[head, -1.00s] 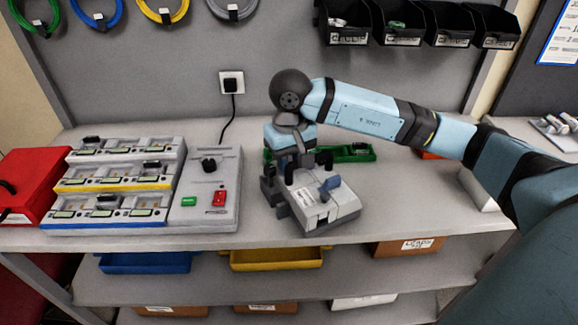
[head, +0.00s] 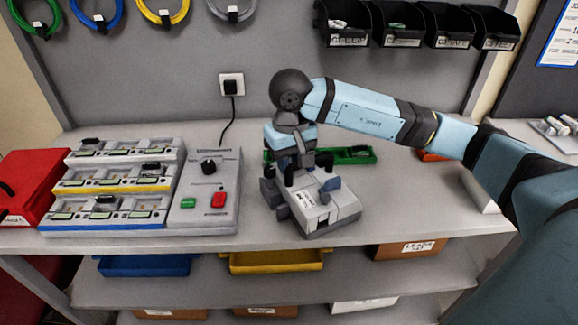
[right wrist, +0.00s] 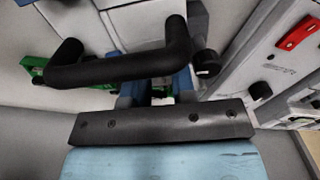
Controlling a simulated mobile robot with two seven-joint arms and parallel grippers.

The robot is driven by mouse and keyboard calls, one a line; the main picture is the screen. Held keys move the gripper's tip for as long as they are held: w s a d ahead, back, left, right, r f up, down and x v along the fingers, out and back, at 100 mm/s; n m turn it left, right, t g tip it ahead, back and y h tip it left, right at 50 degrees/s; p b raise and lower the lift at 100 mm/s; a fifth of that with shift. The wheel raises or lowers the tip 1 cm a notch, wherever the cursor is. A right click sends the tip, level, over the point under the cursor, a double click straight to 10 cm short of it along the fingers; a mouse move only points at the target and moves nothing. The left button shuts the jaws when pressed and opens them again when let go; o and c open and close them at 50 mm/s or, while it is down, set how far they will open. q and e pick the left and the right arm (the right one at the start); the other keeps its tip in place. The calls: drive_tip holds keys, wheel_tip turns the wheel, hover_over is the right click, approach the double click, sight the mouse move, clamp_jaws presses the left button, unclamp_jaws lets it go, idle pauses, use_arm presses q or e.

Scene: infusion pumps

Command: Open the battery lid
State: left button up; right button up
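The pump is a grey-and-white boxy device (head: 335,212) on the bench, right of the big console in the head view. A small blue part (head: 329,184) stands on its upper face. I cannot make out which part is the battery lid. My right gripper (head: 304,172) is over the pump's rear, pointing down. Dark upright parts beside it overlap the pump, so its fingertips and any contact are unclear. In the right wrist view a black bent bar (right wrist: 120,68) crosses in front of blue parts; the finger gap is not clear. My left gripper is not in view.
A grey console (head: 205,190) with a knob and green and red buttons stands left of the pump, beside a rack of battery slots (head: 115,185). A green tray (head: 352,156) lies behind the pump. A red box (head: 30,185) is at far left.

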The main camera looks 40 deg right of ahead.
drive_tip(key=c, duration=0.3)
drive_tip(key=shift+o, duration=0.9)
drive_tip(key=shift+c, duration=0.4)
drive_tip(key=shift+w+r, duration=0.15)
drive_tip(key=shift+r, duration=0.15)
drive_tip(key=shift+w+r+b, duration=0.15)
drive_tip(key=shift+r+b, duration=0.05)
drive_tip(key=shift+b, duration=0.15)
drive_tip(key=shift+r, duration=0.1)
drive_tip(key=shift+d, duration=0.1)
